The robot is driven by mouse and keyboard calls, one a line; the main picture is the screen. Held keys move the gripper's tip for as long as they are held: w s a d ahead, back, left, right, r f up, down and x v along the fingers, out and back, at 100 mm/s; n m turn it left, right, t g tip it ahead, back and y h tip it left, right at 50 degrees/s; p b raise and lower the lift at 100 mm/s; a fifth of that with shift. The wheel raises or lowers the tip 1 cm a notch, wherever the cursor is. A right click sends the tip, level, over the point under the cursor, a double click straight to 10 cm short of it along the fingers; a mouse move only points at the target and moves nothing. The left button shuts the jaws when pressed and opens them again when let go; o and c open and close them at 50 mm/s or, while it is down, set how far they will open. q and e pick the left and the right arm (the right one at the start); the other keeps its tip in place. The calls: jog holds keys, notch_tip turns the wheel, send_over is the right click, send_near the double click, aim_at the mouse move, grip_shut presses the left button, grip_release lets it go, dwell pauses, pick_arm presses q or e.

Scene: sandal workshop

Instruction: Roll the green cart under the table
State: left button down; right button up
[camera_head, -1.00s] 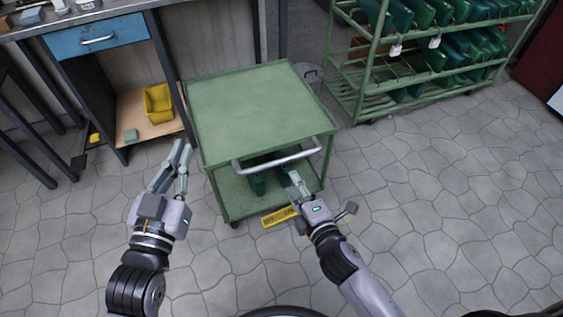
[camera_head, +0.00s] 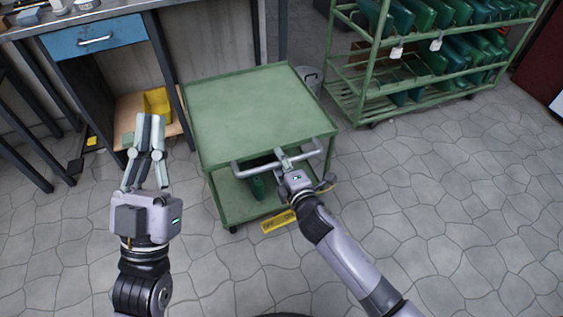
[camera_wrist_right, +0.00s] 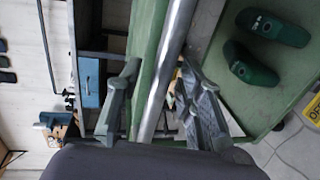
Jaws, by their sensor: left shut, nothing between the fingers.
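The green cart (camera_head: 255,105) stands on the floor to the right of the table (camera_head: 130,8), outside the space under it. A grey bar handle (camera_head: 250,171) runs along the cart's near side; it also shows in the right wrist view (camera_wrist_right: 166,75). My right gripper (camera_head: 282,156) is at the handle. In the right wrist view its open fingers (camera_wrist_right: 158,100) are on either side of the bar, with a gap at the left finger. My left gripper (camera_head: 150,122) is shut and empty, raised left of the cart.
Green shoes (camera_wrist_right: 255,70) lie on the cart's lower shelf. A green rack (camera_head: 350,95) of green shoes stands at the right. A yellow bin (camera_head: 158,100) sits on the table's low shelf, beside dark legs. A yellow label (camera_head: 279,221) shows below the cart.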

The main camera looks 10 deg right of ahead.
jog(key=shift+c, duration=0.6)
grip_shut()
